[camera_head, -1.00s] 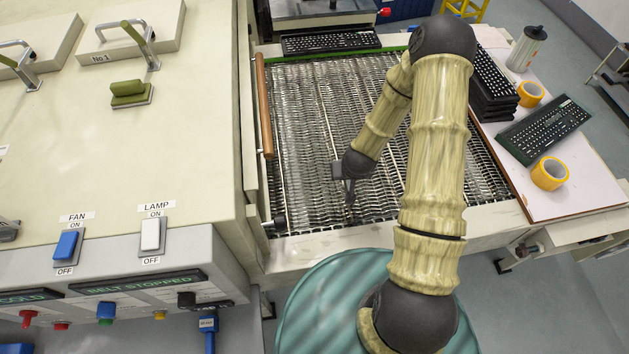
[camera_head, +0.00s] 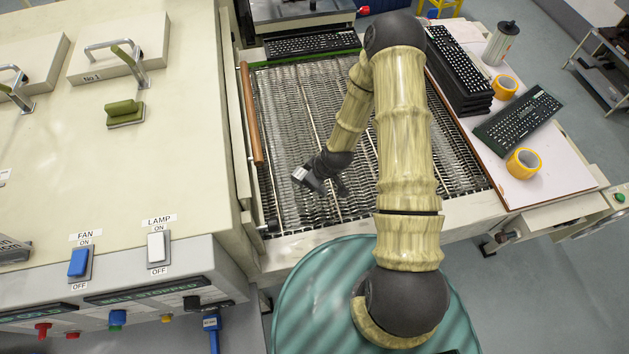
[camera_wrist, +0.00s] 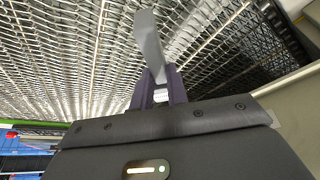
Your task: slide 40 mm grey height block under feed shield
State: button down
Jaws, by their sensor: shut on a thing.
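My gripper (camera_head: 322,184) is over the mesh belt (camera_head: 285,95), its jaws towards the oven on the left. In the wrist view, its two dark fingers (camera_wrist: 158,88) are shut on a narrow grey block (camera_wrist: 148,40), which sticks out beyond the fingertips. In the head view a small pale grey end of the block (camera_head: 300,174) shows at the jaws. I cannot tell its height above the belt. The likely feed shield is the pale panel with a brown bar (camera_head: 251,115) along the oven's belt-side edge; the gap under it is hidden. The block is apart from it.
The oven's pale top (camera_head: 60,150) fills the left. At the right, a table (camera_head: 540,170) holds stacked keyboards (camera_head: 465,85), a loose keyboard (camera_head: 518,120), tape rolls (camera_head: 523,163) and a canister (camera_head: 502,42). Another keyboard (camera_head: 312,43) lies at the belt's far end. The belt near my gripper is clear.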

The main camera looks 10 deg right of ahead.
jog(key=s+r+n+g+p, duration=0.1)
jog(key=n+p, duration=0.1)
jog(key=n, duration=0.2)
jog(key=s+n+g+p, duration=0.2)
jog(key=n+p, duration=0.1)
jog(key=n, duration=0.1)
jog(key=s+r+n+g+y+p, duration=0.1)
jog(key=s+n+p, duration=0.1)
jog(key=n, duration=0.2)
jog(key=shift+r, duration=0.3)
jog(key=b+x, duration=0.2)
jog(key=x, duration=0.1)
jog(key=d+b+x, duration=0.1)
jog(key=b+x, duration=0.1)
jog(key=x, duration=0.1)
jog(key=b+x, duration=0.2)
jog(key=x, duration=0.1)
jog(key=shift+w+d+f, duration=0.15)
jog(key=shift+w+f, duration=0.05)
jog(key=shift+s+a+f+b, duration=0.15)
jog(key=shift+a+b, duration=0.55)
jog(key=shift+a, duration=2.05)
jog(key=shift+s+a+f+b, duration=0.15)
jog(key=shift+a+b, duration=0.55)
jog(key=shift+a, duration=2.05)
jog(key=shift+f+b, duration=0.2)
jog(key=shift+b, duration=0.1)
